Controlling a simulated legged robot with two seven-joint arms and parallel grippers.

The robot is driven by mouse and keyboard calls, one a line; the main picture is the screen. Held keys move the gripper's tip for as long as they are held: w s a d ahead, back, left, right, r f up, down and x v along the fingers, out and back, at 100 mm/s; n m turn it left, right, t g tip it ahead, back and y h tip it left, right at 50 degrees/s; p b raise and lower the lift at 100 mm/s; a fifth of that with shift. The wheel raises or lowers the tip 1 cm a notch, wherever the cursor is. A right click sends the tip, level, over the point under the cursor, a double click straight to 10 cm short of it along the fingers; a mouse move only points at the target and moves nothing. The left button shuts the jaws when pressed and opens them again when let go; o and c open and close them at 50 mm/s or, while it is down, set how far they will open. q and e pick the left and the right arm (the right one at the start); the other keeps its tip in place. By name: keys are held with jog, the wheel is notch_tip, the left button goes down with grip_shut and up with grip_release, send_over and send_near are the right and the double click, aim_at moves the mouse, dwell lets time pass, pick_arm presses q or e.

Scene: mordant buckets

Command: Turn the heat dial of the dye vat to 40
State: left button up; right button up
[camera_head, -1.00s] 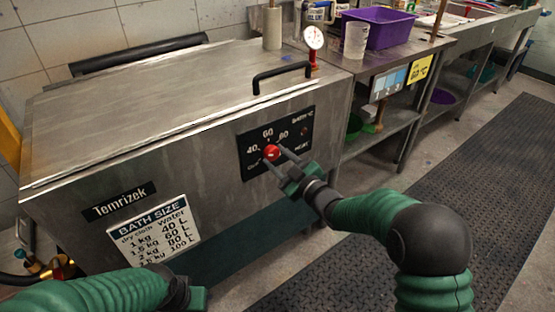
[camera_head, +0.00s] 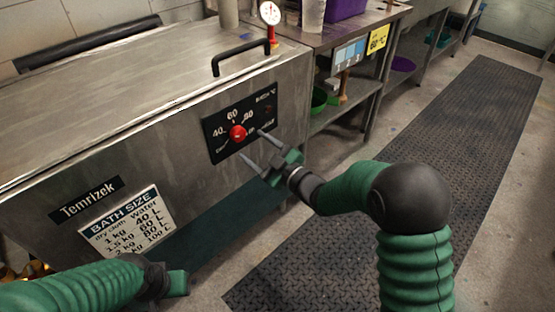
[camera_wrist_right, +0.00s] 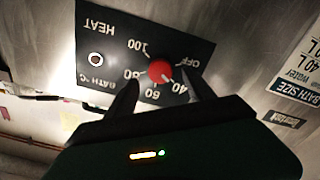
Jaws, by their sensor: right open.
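The heat dial (camera_head: 238,132) is a red knob on the black panel (camera_head: 262,104) on the steel dye vat's (camera_head: 60,155) front. In the right wrist view the dial (camera_wrist_right: 160,71) appears upside down, and its pale mark points at about the 40. My right gripper (camera_head: 252,145) is open and empty. Its fingers are spread in front of the panel, below and right of the dial, apart from it. In the wrist view the fingers show on either side of the dial. My left gripper (camera_head: 178,283) is at the lower left; its fingers cannot be made out.
A black handle (camera_head: 243,55) is on the lid above the panel. A round gauge (camera_head: 270,13) stands at the back edge. A bath size sign (camera_head: 130,222) is on the vat front. A steel bench (camera_head: 340,32) adjoins on the right. The dark floor mat (camera_head: 440,140) is clear.

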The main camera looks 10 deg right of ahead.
jog(key=p+v, duration=0.2)
jog(key=v, duration=1)
